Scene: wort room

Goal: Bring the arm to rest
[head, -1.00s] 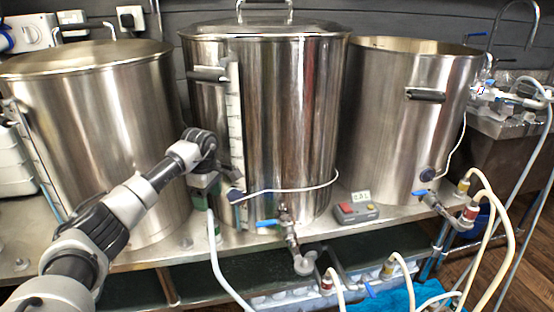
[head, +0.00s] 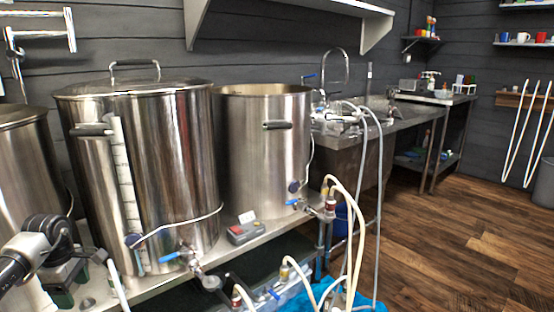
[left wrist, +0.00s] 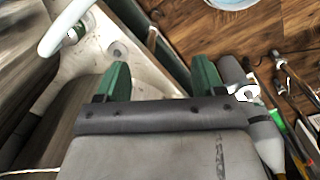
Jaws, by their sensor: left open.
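My left arm comes in at the lower left edge of the head view, in front of the steel pots. My left gripper (head: 62,292) points downward there, by the near edge of the metal bench (head: 150,292). In the left wrist view, the two green fingers of the left gripper (left wrist: 160,80) stand well apart with nothing between them. The bench top (left wrist: 112,30) and wooden floor (left wrist: 190,18) show beyond them. My right gripper is not in view.
A lidded steel pot (head: 170,170) stands close to the left gripper, with an open pot (head: 265,150) to its right. Taps and hoses (head: 350,210) hang off the bench front. A red-grey control box (head: 246,232) sits on the bench. The wooden floor (head: 460,240) at right is clear.

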